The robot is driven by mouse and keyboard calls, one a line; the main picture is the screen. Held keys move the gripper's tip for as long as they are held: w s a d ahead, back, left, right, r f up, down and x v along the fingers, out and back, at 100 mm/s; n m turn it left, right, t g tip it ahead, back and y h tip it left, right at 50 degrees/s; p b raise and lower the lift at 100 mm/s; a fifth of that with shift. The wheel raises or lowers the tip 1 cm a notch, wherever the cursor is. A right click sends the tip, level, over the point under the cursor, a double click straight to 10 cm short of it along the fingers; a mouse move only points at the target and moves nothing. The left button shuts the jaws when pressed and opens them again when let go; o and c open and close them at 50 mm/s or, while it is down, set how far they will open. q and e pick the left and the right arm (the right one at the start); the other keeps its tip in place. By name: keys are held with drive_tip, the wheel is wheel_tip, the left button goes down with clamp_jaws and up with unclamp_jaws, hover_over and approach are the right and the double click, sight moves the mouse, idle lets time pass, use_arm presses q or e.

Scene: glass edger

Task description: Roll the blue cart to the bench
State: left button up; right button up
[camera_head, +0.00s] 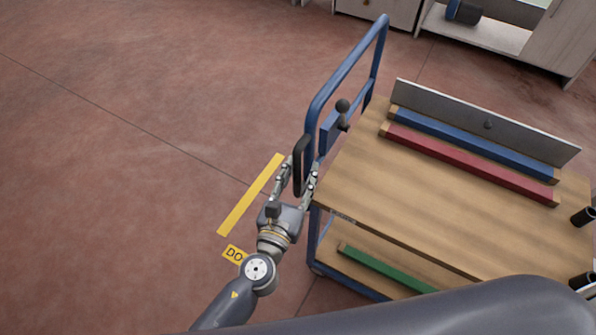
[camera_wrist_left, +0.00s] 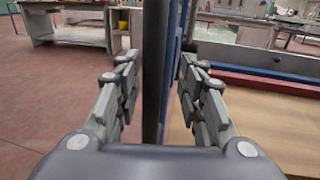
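The blue cart has a wooden top deck (camera_head: 360,190), a lower shelf and a blue tubular push frame (camera_head: 345,75) on its left side. A black upright handle (camera_head: 298,150) is on that frame; it also shows in the left wrist view (camera_wrist_left: 154,70). My left gripper (camera_head: 304,172) has one finger on each side of this handle. In the left wrist view (camera_wrist_left: 158,75) the fingers are apart, with a gap visible beside the handle. A workbench (camera_wrist_left: 72,30) stands in the background. My right gripper is not in view.
A black-knobbed lever (camera_head: 343,108) rises by the frame. Yellow floor tape (camera_head: 250,195) lies left. Cabinets (camera_head: 500,35) stand behind. The left floor is clear.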

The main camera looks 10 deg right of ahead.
use_arm(q)
drive_tip(key=shift+a, duration=0.2)
drive_tip(key=v, duration=1.1)
drive_tip(key=shift+s, duration=0.45)
drive_tip(key=w+a+f+n+g+y, duration=0.15)
drive_tip(key=a+f+n, duration=0.25)
drive_tip(key=f, duration=0.6)
drive_tip(key=a+f+n+g+y, duration=0.25)
drive_tip(key=a+f+n, duration=0.2)
drive_tip(key=f, duration=0.45)
drive_tip(key=s+a+f+n+g+y, duration=0.25)
drive_tip(key=a+f+n, duration=0.2)
drive_tip(key=f, duration=0.35)
drive_tip(key=s+a+f+n+g+y, duration=0.1)
drive_tip(key=s+a+f+n, duration=0.25)
drive_tip(key=f+n, duration=0.35)
drive_tip(key=s+a+f+n+g, duration=0.3)
drive_tip(key=s+f+n, duration=0.5)
drive_tip(key=s, duration=0.4)
drive_tip(key=s+a+f+n+g, duration=0.4)
drive_tip(key=s+a+f+n, duration=0.1)
drive_tip(key=s+f+n, duration=0.4)
drive_tip(key=s+n, duration=0.2)
drive_tip(key=s, duration=0.1)
drive_tip(key=shift+s+a+y, duration=0.15)
drive_tip(key=shift+a+y, duration=0.1)
drive_tip(key=shift+y, duration=0.1)
